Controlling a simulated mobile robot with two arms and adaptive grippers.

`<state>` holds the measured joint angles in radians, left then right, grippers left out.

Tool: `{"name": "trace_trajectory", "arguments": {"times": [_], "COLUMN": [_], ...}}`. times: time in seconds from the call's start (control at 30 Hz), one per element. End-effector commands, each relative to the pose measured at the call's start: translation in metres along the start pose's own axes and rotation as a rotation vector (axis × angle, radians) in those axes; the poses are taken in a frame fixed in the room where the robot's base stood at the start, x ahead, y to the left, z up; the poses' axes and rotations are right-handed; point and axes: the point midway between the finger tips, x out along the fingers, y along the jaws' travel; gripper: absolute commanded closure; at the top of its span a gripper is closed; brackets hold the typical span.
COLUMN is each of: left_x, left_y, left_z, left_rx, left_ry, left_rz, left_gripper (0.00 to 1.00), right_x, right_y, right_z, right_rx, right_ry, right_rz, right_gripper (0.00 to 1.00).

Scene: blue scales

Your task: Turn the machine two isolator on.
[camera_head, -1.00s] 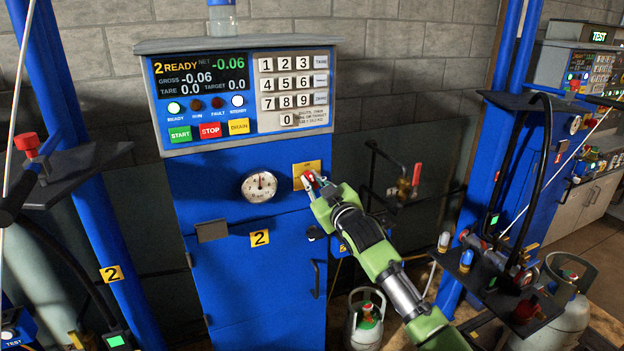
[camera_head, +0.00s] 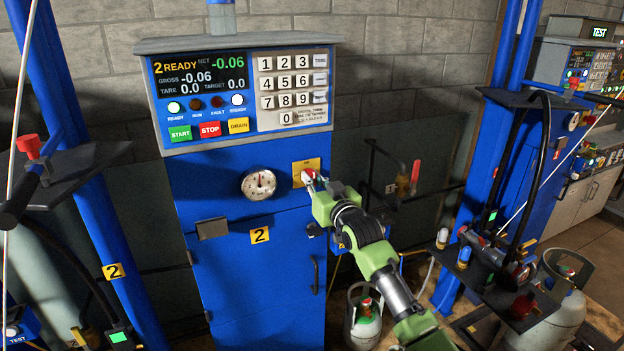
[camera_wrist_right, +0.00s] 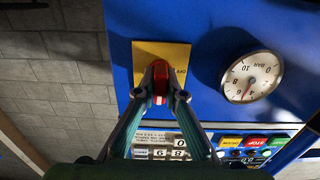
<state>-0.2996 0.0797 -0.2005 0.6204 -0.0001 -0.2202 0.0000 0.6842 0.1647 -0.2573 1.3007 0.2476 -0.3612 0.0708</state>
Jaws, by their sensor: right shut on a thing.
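The machine two isolator is a red knob (camera_head: 308,174) on a yellow plate (camera_head: 302,165) on the blue cabinet front. The red knob also shows in the right wrist view (camera_wrist_right: 160,79), on the yellow plate (camera_wrist_right: 146,52). My right gripper (camera_head: 312,180) is at the plate, its two fingers closed on the knob. In the right wrist view the fingertips (camera_wrist_right: 160,88) hold the knob from both sides. The fingers partly hide the knob and the plate's lettering. My left gripper is not in view.
A round gauge (camera_head: 259,184) sits left of the plate. The keypad and display panel (camera_head: 240,95) juts out above. A pipe with a red lever (camera_head: 415,175) stands to the right. Gas cylinders (camera_head: 364,318) stand on the floor.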

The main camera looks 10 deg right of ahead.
Motion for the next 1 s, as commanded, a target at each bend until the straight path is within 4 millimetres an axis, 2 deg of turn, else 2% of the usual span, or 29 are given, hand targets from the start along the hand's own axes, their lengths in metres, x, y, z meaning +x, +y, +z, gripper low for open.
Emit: {"name": "trace_trajectory", "arguments": {"times": [0.2, 0.23, 0.3, 0.73, 0.87, 1.0], "left_x": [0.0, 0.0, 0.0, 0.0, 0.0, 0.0], "left_y": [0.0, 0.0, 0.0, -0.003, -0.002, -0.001], "left_z": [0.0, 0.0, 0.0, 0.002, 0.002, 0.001], "left_rx": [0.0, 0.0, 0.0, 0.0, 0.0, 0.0], "left_ry": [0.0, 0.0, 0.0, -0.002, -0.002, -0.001], "left_rz": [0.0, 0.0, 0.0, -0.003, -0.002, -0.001], "left_gripper": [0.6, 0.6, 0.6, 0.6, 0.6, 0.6], "right_x": [0.0, 0.0, 0.0, -0.004, -0.016, -0.037], "right_y": [-0.001, -0.001, -0.001, 0.0, -0.001, 0.0], "right_z": [0.004, 0.004, 0.004, 0.001, 0.002, 0.002], "right_rx": [0.005, 0.005, 0.004, 0.002, 0.002, 0.001], "right_ry": [-0.008, -0.008, -0.007, -0.002, -0.003, -0.002], "right_rz": [-0.001, -0.001, -0.001, -0.001, -0.001, -0.001], "right_gripper": [1.0, 0.87, 0.72, 0.72, 0.72, 0.72]}}
